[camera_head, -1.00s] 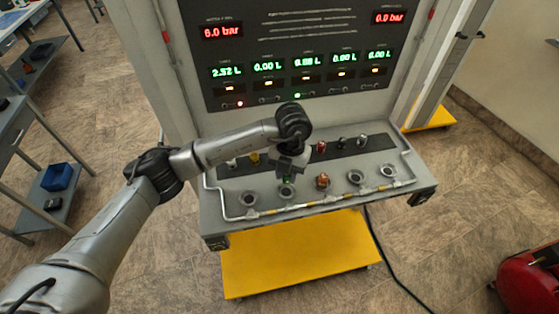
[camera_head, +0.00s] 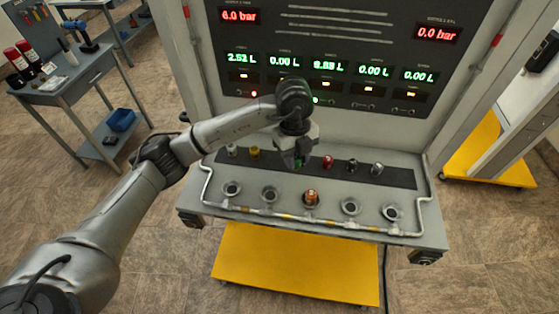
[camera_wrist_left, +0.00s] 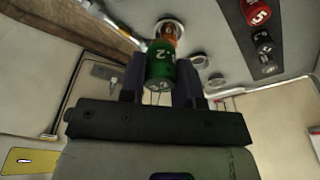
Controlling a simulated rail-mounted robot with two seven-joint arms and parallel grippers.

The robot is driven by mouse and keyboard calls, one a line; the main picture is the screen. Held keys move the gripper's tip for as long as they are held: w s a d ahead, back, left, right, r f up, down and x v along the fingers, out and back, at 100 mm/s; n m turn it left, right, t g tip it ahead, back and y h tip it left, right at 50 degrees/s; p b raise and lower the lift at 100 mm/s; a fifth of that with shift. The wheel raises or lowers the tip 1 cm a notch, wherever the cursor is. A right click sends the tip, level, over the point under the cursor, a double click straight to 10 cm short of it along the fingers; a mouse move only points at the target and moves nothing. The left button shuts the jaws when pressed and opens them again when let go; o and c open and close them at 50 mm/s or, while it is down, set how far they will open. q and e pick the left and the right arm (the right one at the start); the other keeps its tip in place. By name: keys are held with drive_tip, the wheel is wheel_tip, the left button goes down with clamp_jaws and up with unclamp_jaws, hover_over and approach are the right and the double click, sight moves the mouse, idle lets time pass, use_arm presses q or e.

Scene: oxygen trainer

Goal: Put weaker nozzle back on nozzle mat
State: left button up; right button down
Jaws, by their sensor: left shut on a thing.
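My left gripper (camera_head: 299,165) is shut on a green nozzle (camera_wrist_left: 160,62) marked with a 2. In the head view the gripper hangs over the middle of the dark nozzle mat (camera_head: 401,180), between the yellow nozzle (camera_head: 254,152) and the red nozzle (camera_head: 327,161). The gripper mostly hides the green nozzle there, and I cannot tell its height above the mat. In the left wrist view the fingers (camera_wrist_left: 160,75) grip it from both sides. My right gripper is not in view.
An orange nozzle (camera_head: 311,197) sits in the middle socket. The other sockets, such as the second from left (camera_head: 270,193), look empty. White (camera_head: 232,150), black (camera_head: 351,165) and grey (camera_head: 377,169) nozzles stand on the mat. A pipe (camera_head: 300,219) runs along the bench front.

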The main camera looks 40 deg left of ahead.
use_arm(q)
drive_tip(key=shift+s+a+n, duration=0.1)
drive_tip(key=shift+n, duration=0.3)
drive_tip(key=shift+w+a+f+n, duration=0.15)
drive_tip(key=shift+w+f+n, duration=0.05)
drive_tip(key=shift+w+n, duration=0.1)
drive_tip(key=w+a+f, duration=0.1)
drive_tip(key=a+f, duration=0.1)
drive_tip(key=a, duration=0.1)
drive_tip(key=w+a+f, duration=0.2)
drive_tip(key=a, duration=0.1)
drive_tip(key=w+a+f, duration=0.2)
drive_tip(key=a, duration=0.1)
drive_tip(key=shift+a+f+b, duration=0.25)
drive_tip(key=shift+a+b, duration=0.05)
drive_tip(key=shift+b, duration=0.05)
drive_tip(key=shift+f, duration=2.05)
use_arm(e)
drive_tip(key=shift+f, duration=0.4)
use_arm(q)
drive_tip(key=shift+f, duration=0.1)
drive_tip(key=o, duration=0.9)
drive_tip(key=shift+o, duration=0.2)
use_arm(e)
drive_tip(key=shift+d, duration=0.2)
